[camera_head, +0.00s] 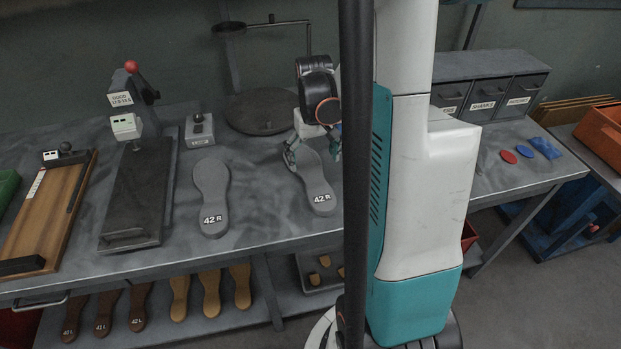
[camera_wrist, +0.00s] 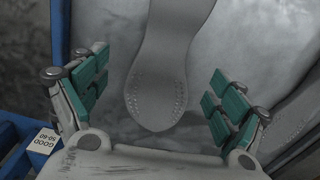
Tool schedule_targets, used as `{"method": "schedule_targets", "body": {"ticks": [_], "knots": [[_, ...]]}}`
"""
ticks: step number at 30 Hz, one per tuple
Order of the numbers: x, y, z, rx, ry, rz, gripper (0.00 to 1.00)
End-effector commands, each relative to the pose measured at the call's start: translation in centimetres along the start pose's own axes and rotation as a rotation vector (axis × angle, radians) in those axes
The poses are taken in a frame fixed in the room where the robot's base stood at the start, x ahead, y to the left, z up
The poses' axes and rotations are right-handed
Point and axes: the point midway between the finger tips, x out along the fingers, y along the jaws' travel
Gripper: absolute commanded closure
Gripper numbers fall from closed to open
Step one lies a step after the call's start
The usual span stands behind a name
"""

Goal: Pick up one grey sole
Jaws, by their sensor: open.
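Two grey soles marked 42 R lie flat on the grey workbench in the head view. One is the left sole (camera_head: 211,195); the other is the right sole (camera_head: 314,188). My gripper (camera_head: 312,153) is over the far end of the right sole, with a finger to each side. In the wrist view, a grey sole (camera_wrist: 168,50) runs down between the spread fingers of my gripper (camera_wrist: 157,92). Its rounded, dotted end lies between the teal pads, with gaps on both sides. My gripper is open and holds nothing. Its height above the sole is hard to judge.
A dark plate fixture (camera_head: 138,190), a wooden board (camera_head: 45,215) and a small lever box (camera_head: 199,131) stand left on the bench. A round dark stand (camera_head: 262,112) is behind. Tan soles (camera_head: 209,295) lie on the lower shelf. My column hides part of the bench.

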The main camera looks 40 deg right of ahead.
Motion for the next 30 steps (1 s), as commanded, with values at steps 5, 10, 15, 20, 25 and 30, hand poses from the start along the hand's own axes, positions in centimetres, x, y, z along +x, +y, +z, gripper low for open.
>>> {"method": "schedule_targets", "body": {"ticks": [5, 10, 15, 20, 25, 30], "knots": [[2.1, -0.3, 0.2, 0.000, 0.000, 0.000, 0.11], [4.6, -0.4, 0.2, 0.000, 0.000, 0.000, 0.11], [5.0, -0.4, 0.3, 0.000, 0.000, 0.000, 0.11], [4.9, -0.4, 0.3, 0.000, 0.000, 0.000, 0.20], [4.9, -0.4, 0.3, 0.000, 0.000, 0.000, 0.58], [4.9, -0.4, 0.3, 0.000, 0.000, 0.000, 0.64]]}}
